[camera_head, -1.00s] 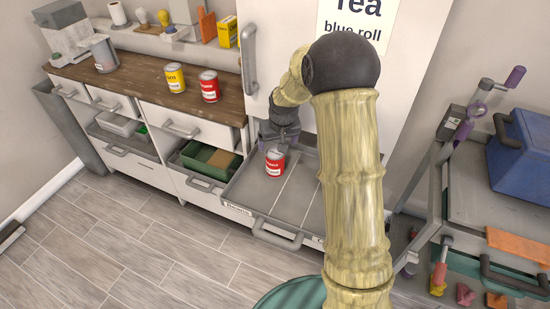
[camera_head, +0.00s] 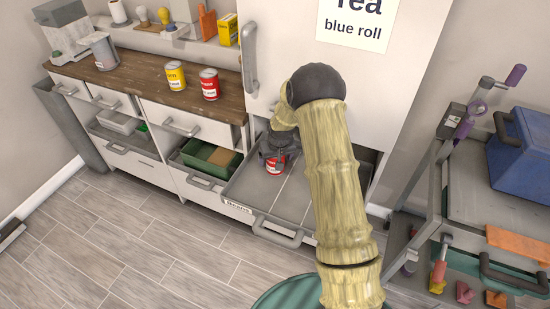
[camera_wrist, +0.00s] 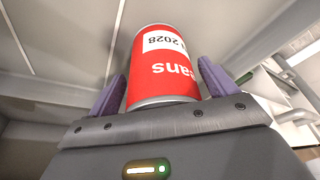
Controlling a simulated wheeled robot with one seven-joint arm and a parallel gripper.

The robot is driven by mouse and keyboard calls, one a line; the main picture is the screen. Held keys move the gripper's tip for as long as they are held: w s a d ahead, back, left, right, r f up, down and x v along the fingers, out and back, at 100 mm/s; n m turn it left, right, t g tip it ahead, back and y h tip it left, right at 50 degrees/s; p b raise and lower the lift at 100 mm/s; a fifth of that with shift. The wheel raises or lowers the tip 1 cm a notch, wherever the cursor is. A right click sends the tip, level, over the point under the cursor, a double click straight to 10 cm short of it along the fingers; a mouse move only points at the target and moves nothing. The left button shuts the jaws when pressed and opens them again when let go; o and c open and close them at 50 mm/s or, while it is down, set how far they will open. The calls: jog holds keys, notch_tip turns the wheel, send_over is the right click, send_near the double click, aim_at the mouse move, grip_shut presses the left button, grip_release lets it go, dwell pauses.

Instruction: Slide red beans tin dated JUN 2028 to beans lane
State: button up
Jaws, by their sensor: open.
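The red beans tin (camera_wrist: 165,65) fills the middle of the wrist view. Its label reads upside down, with "2028" and part of "beans" showing; the month is not clearly readable. My gripper (camera_wrist: 162,85) is open, with a purple finger on each side of the tin; I cannot tell whether they touch it. In the head view the tin (camera_head: 274,168) stands at the back of the grey pull-out tray (camera_head: 262,193), partly hidden by my gripper (camera_head: 276,157). It appears to be in the left lane, behind the "Beans" label (camera_head: 238,207).
A yellow tin (camera_head: 175,77) and another red tin (camera_head: 209,84) stand on the wooden counter (camera_head: 140,84). Thin dividers split the tray, and its front part looks clear. A cart with a blue box (camera_head: 525,160) stands at the right.

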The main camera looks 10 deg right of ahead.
jog(key=shift+a, duration=0.15)
jog(key=c, duration=1.4)
jog(key=shift+s+a+b, duration=0.2)
jog(key=shift+s+a, duration=1.2)
jog(key=shift+s, duration=0.45)
jog(key=shift+s+a+b, duration=0.15)
jog(key=shift+s+a, duration=1.2)
jog(key=shift+s, duration=0.55)
jog(key=shift+s+a+b, duration=0.2)
jog(key=shift+s+a, duration=1.2)
jog(key=shift+s, duration=0.45)
jog(key=o, duration=1.4)
jog(key=p+v, duration=0.1)
jog(key=v, duration=1.6)
jog(key=shift+r, duration=0.2)
